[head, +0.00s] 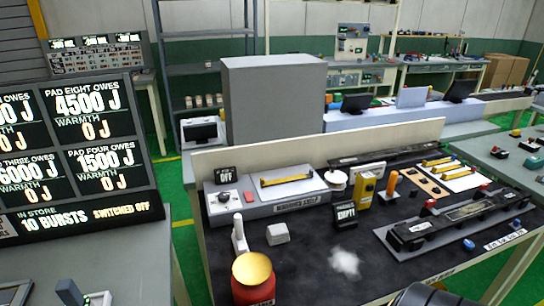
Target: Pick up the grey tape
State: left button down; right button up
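I cannot pick out a grey tape with certainty. A pale round roll or disc (335,179) stands at the right end of the grey warming unit on the black-topped bench; I cannot tell if it is tape. A small light grey block (277,234) lies on the black top in front of that unit. No fingertips of either gripper show clearly. A dark rounded shape at the bottom edge, right of centre, may be part of my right arm.
The black-topped bench (310,262) holds a red pot with a yellow top (253,276), a white upright handle (239,235), a small black sign (344,213), a yellow device (366,188) and a long dark fixture (460,216). A display board (75,155) stands at left.

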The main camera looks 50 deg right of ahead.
aim_at(311, 175)
jog(key=z, duration=1.5)
jog(key=i+l+u, duration=0.2)
jog(key=l, duration=0.15)
jog(key=l+u, duration=0.2)
jog(key=l, duration=0.15)
jog(key=i+l+u, duration=0.15)
jog(key=l, duration=0.25)
